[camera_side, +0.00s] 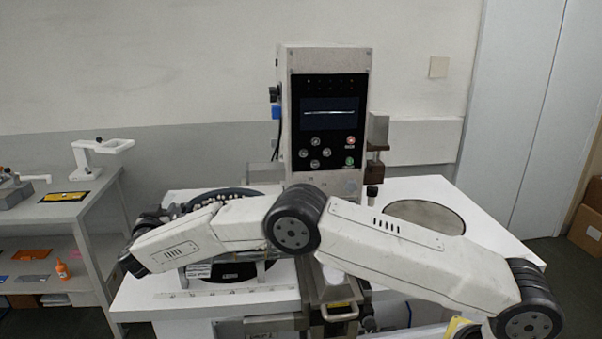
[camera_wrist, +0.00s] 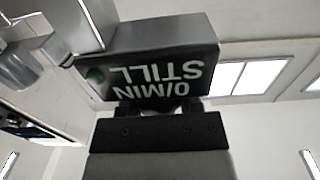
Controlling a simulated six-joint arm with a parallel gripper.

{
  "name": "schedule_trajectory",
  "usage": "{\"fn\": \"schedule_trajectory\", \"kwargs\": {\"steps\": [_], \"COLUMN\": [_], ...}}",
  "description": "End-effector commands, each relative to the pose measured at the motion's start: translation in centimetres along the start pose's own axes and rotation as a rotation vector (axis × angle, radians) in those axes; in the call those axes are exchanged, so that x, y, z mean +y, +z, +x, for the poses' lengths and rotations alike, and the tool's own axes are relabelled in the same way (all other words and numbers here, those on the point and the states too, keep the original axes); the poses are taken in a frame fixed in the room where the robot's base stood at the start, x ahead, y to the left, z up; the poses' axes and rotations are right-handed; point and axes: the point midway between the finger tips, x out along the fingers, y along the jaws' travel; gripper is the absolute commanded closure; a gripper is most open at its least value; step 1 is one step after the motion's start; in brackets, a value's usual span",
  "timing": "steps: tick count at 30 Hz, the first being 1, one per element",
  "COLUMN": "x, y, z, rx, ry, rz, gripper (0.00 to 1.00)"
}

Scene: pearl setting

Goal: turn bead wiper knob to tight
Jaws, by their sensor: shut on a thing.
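My gripper (camera_wrist: 158,108) shows in the wrist view as a black block at the bottom centre, with small finger parts at its top edge. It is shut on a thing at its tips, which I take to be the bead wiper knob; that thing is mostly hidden. A dark box lettered "STILL" and "0/MIN" (camera_wrist: 160,75), seen upside down, fills the middle just beyond the gripper. In the side view my arm reaches left across the round dark turntable (camera_side: 240,192), and its far end hides my fingertips and the knob. I cannot read the knob's setting.
A tall control panel (camera_side: 328,120) with a screen stands behind my arm. A round grey plate (camera_side: 424,215) lies on the white table at right. A grey side bench (camera_side: 62,212) stands at left. Metal parts (camera_wrist: 70,25) are close at upper left in the wrist view.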

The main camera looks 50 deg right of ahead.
Motion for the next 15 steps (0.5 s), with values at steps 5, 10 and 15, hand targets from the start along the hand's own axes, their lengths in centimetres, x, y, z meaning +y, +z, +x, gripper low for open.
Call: {"fn": "schedule_trajectory", "kwargs": {"steps": [5, 10, 15], "x": [0.0, 0.0, 0.0], "y": [-0.16, -0.12, -0.07], "z": [0.02, 0.02, 0.02], "rx": [0.003, 0.002, 0.001], "ry": [0.001, 0.0, 0.0], "rz": [0.002, 0.002, 0.001], "gripper": [1.0, 0.2, 0.2]}}
